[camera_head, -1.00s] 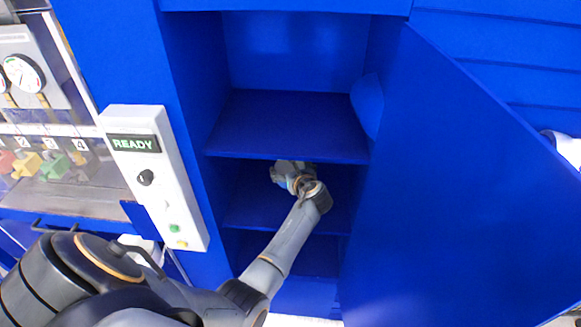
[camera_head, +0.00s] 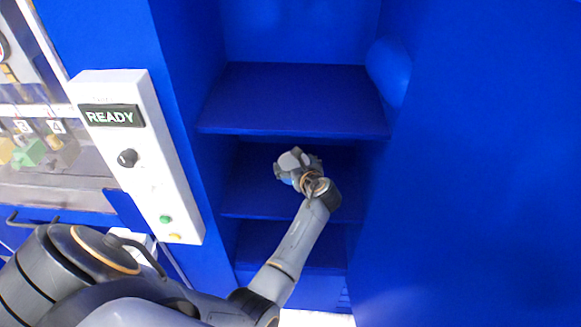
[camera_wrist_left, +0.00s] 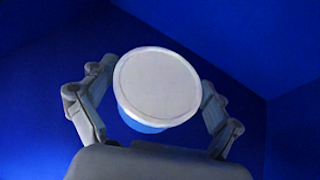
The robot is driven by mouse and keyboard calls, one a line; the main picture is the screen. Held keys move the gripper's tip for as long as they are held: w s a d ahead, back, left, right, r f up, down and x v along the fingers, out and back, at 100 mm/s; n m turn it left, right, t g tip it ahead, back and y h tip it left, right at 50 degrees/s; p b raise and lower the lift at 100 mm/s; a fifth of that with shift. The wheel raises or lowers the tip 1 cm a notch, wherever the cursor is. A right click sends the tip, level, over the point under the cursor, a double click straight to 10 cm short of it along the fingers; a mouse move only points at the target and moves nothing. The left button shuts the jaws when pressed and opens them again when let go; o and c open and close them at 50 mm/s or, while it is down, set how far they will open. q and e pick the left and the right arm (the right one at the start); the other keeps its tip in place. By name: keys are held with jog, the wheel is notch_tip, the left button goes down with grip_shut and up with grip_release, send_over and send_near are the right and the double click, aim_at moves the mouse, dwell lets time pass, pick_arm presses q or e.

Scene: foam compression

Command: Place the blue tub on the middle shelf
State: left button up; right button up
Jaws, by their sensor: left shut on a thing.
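The blue tub with a round white lid (camera_wrist_left: 157,85) is between the fingers of my left gripper (camera_wrist_left: 152,105) in the left wrist view, lid facing the camera. In the head view my left gripper (camera_head: 297,167) is inside the open blue cabinet, below the upper shelf (camera_head: 290,98) and in front of or over the middle shelf (camera_head: 245,194). It is shut on the tub. The tub is mostly hidden there, and I cannot tell whether it touches the shelf. My right gripper is not in view.
The open cabinet door (camera_head: 480,180) fills the right side. A white control panel reading READY (camera_head: 140,160) stands left of the opening. A lower shelf (camera_head: 262,245) is below. The middle shelf looks clear beside the gripper.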

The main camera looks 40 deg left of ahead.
pick_arm(q)
jog(key=shift+a+r, duration=0.1)
jog(key=shift+s+d, duration=0.1)
jog(key=shift+d, duration=0.2)
jog(key=o, duration=1.2)
jog(key=shift+a+f, duration=0.1)
jog(key=shift+f, duration=0.1)
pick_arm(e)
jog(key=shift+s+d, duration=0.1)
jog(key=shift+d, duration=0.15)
pick_arm(q)
jog(key=shift+r, duration=0.1)
